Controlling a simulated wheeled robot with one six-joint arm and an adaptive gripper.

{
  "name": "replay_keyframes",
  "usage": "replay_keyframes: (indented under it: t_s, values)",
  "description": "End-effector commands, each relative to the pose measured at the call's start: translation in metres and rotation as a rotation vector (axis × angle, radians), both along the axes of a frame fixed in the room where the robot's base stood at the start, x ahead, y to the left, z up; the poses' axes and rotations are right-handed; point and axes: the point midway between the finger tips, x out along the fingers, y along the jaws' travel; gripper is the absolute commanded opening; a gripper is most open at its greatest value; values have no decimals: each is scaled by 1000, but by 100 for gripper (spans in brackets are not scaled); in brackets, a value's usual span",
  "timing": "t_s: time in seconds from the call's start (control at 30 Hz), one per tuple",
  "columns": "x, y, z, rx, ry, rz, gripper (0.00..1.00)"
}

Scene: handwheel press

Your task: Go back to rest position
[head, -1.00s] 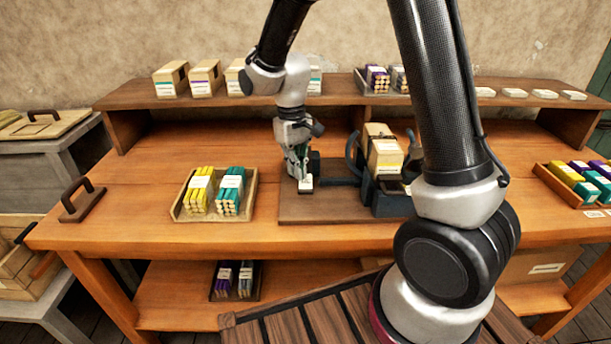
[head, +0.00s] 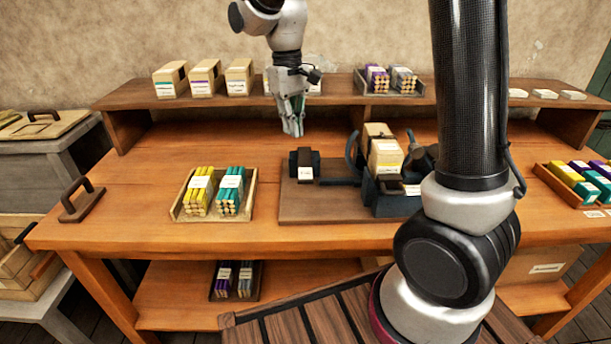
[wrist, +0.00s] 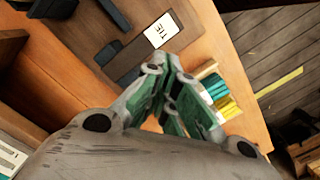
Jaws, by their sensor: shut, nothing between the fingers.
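My gripper (head: 293,128) is shut and empty. In the head view it hangs in the air above the workbench (head: 130,190), behind and above the left end of the press board (head: 325,208). The press has a dark block with a white label (head: 305,172) at its left end and a wooden box (head: 384,150) held in the dark frame (head: 392,200) at its right. In the wrist view the gripper fingers (wrist: 172,105) meet in front of the white label marked "TIE" (wrist: 161,31), with a gap between them and the board.
A tray (head: 178,213) of yellow and teal bundles stands left of the board. A raised back shelf (head: 135,98) carries several boxes and a tray of bundles (head: 390,78). Another tray (head: 545,175) stands at the right. The air above the bench's left half is clear.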

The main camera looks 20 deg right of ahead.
Motion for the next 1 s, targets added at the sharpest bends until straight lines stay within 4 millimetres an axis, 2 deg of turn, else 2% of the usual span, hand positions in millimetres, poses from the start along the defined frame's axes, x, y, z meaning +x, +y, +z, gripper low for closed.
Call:
replay_keyframes:
  t_s: [0.27,0.37,0.47,0.8,1.0]
  values:
    - [0,0,-2,2,-4,7,0]
    - [-16,-6,-14,-9,25,15,0]
    - [-45,-24,-6,-2,10,11,0]
    - [-158,-112,44,54,-203,-139,0]
    - [-209,-144,60,73,-357,-242,0]
